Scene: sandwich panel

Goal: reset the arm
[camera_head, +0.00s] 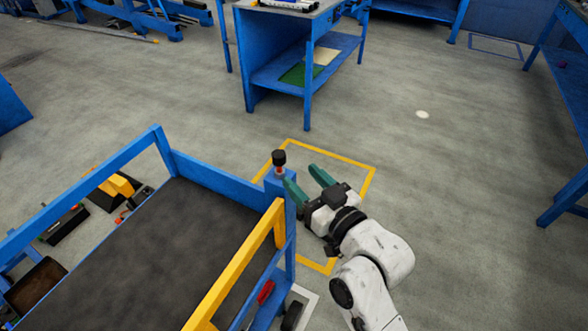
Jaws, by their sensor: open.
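My gripper (307,180) has two green fingers, spread apart with nothing between them. It is at the end of my white arm, right of the blue cart's far right corner. The left finger is close to the corner post with the black knob (279,158); I cannot tell whether they touch. The gripper is over the floor area marked by a yellow outline.
The blue cart (215,178) has a dark top and a yellow rail (240,262) on its right side. A blue workbench (268,52) stands behind. Another blue bench (562,135) is at the right edge. The grey floor (460,190) between is clear.

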